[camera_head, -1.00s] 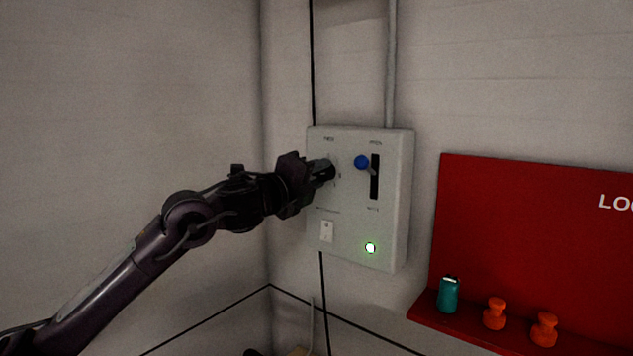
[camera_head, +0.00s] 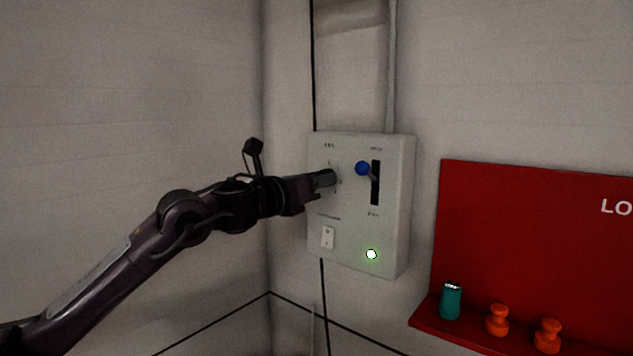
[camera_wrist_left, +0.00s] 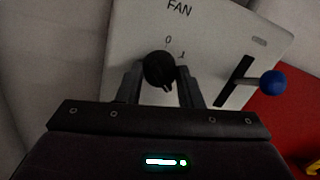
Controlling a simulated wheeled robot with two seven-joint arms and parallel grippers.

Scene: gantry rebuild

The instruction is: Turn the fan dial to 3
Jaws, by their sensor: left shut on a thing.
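The fan dial (camera_wrist_left: 158,70) is a round black knob under the word FAN on the grey control box (camera_head: 345,262). In the left wrist view the marks 0 and 1 show above it; any other marks are hidden or too small to read. My left gripper (camera_head: 330,179) reaches in from the left and is shut on the dial, with one finger on each side of it. In the left wrist view my left gripper (camera_wrist_left: 160,82) appears rolled relative to the panel. The dial's exact setting cannot be read. My right gripper is not in view.
Right of the dial is a slotted lever with a blue ball knob (camera_head: 362,168). Below are a white rocker switch (camera_head: 327,237) and a lit green-rimmed lamp (camera_head: 371,254). A red board (camera_head: 540,230) with a shelf holding a teal object (camera_head: 450,302) and orange pieces is at right.

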